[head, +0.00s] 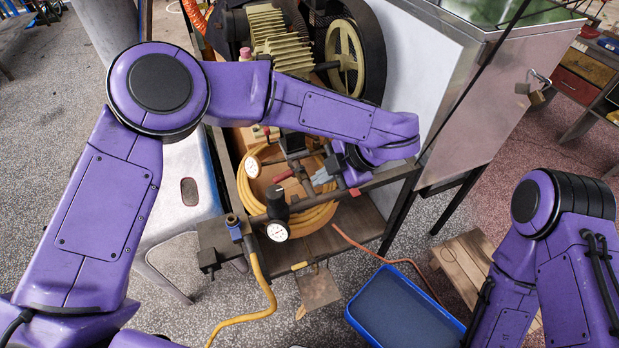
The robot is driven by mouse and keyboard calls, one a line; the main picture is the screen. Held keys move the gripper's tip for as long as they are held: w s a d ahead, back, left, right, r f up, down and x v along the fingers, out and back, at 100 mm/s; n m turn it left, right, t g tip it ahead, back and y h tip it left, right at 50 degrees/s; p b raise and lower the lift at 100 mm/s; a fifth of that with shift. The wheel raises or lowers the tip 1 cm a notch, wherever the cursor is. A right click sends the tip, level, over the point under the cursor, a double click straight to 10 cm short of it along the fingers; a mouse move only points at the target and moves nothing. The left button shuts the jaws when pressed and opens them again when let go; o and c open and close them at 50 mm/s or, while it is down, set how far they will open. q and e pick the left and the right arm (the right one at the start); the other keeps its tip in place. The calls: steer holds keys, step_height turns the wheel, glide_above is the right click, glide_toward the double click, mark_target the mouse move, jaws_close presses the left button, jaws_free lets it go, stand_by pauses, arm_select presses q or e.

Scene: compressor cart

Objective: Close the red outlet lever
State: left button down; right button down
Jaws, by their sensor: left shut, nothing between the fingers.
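The compressor cart carries dark pipework with fittings. A dark red handle (283,176), which looks like the outlet lever, lies along the pipes left of my left gripper. A smaller red piece (355,192) sits at the right end of the lower pipe, just below my left wrist; I cannot tell whether it belongs to a lever. My left gripper (320,179) is shut and empty, its grey fingers pointing left among the pipes, apart from the dark red handle. My forearm hides part of the cart behind it. My right gripper is out of view.
A round gauge (277,231) and black knob (276,203) stand at the front pipes. A coiled yellow hose (248,190) lies behind them. A blue tray (405,309) and wooden pallet (470,262) are on the floor. A grey metal cabinet (500,110) stands right of the cart.

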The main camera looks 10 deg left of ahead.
mark_target(283, 177)
arm_select(q)
steer(key=p+x, duration=0.1)
steer(key=x, duration=0.6)
steer(key=shift+a+f, duration=0.1)
steer(key=shift+a, duration=0.15)
steer(key=w+a, duration=0.1)
steer(key=w+a+p, duration=0.1)
steer(key=shift+w+a+f, duration=0.1)
steer(key=shift+a+f, duration=0.2)
steer(key=shift+a, duration=0.05)
steer(key=shift+w+a+f, duration=0.1)
steer(key=shift+w+a, duration=0.2)
